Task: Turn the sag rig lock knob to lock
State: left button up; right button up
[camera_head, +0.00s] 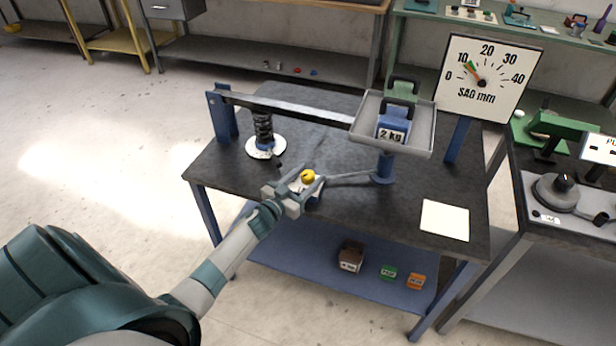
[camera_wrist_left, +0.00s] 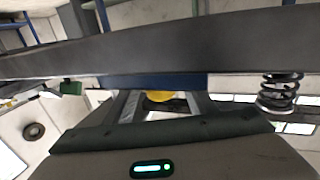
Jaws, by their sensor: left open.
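The yellow lock knob (camera_head: 308,176) of the sag rig sits near the front middle of the dark rig table (camera_head: 340,207). My left gripper (camera_head: 306,183) is at the knob, with its open fingers on either side of it. I cannot tell whether the fingers touch it. In the left wrist view the knob (camera_wrist_left: 160,96) shows between the two fingers, partly hidden by the gripper body. The rig's long beam (camera_head: 290,106) runs above and behind, from the blue post to the weight tray. The dial (camera_head: 488,78) has its needle near 10. My right gripper is not in view.
A black spring (camera_head: 263,128) stands on a white disc to the left of the knob. A tray (camera_head: 421,144) with a 2 kg weight (camera_head: 391,126) is on the right. A white card (camera_head: 445,220) lies front right. The beam (camera_wrist_left: 150,50) passes close above my left gripper.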

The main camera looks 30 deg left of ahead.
pick_arm(q)
jog(key=c, duration=1)
jog(key=shift+c, duration=0.2)
jog(key=shift+n+y, duration=0.4)
jog(key=shift+y, duration=0.2)
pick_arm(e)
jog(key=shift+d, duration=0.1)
pick_arm(q)
jog(key=shift+d+y, duration=0.1)
jog(key=shift+y, duration=0.3)
jog(key=shift+f+n+y+b, duration=0.15)
jog(key=shift+n+y+b, duration=0.4)
jog(key=shift+n+y, duration=0.55)
jog(key=n+g+y+b, duration=0.1)
jog(key=n+y+b, duration=0.1)
jog(key=y+b, duration=0.1)
jog(key=shift+y, duration=0.4)
jog(key=shift+n+g+y+b, duration=0.3)
jog(key=shift+n+y+b, duration=0.2)
jog(key=shift+y+b, duration=0.1)
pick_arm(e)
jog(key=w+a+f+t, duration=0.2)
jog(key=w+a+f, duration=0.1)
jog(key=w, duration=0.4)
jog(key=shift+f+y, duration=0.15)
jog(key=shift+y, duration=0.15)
